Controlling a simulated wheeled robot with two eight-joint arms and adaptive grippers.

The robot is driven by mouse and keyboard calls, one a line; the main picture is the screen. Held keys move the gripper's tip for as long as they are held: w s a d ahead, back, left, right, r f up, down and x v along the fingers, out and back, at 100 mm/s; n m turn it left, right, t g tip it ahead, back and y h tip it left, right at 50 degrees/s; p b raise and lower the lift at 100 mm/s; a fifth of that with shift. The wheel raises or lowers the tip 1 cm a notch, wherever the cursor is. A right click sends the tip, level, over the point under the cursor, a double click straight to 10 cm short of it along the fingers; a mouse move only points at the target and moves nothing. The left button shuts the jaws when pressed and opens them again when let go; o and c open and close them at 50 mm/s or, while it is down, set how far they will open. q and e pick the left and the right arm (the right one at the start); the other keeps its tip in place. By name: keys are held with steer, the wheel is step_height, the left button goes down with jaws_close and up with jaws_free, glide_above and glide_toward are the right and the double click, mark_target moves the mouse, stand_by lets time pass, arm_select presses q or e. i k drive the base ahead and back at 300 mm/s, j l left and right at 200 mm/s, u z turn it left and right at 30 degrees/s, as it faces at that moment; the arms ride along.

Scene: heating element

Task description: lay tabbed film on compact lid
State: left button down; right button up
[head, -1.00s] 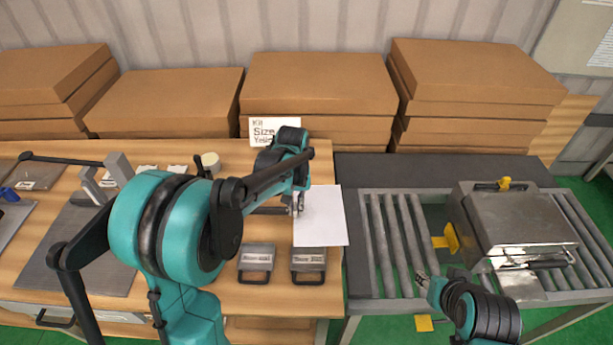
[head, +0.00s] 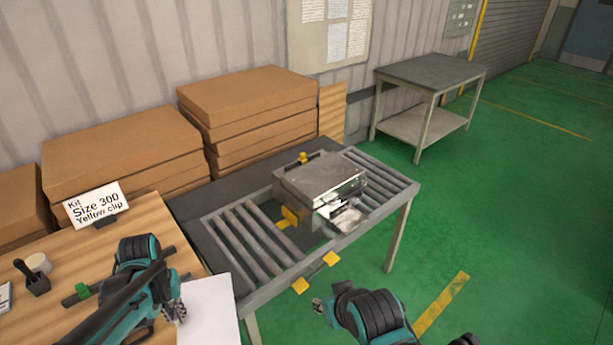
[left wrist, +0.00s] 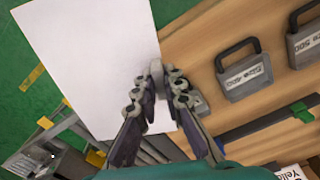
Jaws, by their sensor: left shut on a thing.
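A white film sheet (head: 208,312) hangs from my left gripper (head: 178,312) at the bottom of the head view. In the left wrist view the sheet (left wrist: 88,55) is flat and fills the upper left. A small grey tab (left wrist: 157,74) at its edge is pinched between the left fingertips (left wrist: 158,88). A grey metal case with a closed lid (head: 322,178) sits on the roller table, well beyond and to the right of the film. My right gripper (head: 320,308) is in front of the table with nothing visible in it; its jaw opening is too small to judge.
The roller table (head: 245,245) has bare rollers left of the case. Yellow clips (head: 288,217) stick out at the case and table edge. Cardboard boxes (head: 250,95) stack behind. Handled weights (left wrist: 243,70) lie on the wooden bench (head: 150,210). Green floor (head: 480,220) is open at right.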

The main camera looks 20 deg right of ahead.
mark_target(323, 171)
steer(key=z, duration=2.1)
steer(key=i+j+z, duration=0.1)
steer(key=i, duration=0.35)
steer(key=i+j+z, duration=0.15)
steer(key=i, duration=0.25)
steer(key=i+j+z, duration=0.1)
steer(key=i, duration=0.3)
steer(key=i+j+z, duration=0.15)
steer(key=i+j, duration=0.15)
steer(key=i+u, duration=0.25)
steer(key=i, duration=0.25)
steer(key=i+l+u, duration=0.2)
steer(key=i, duration=0.35)
steer(key=i+l+u, duration=0.25)
steer(key=i, duration=0.25)
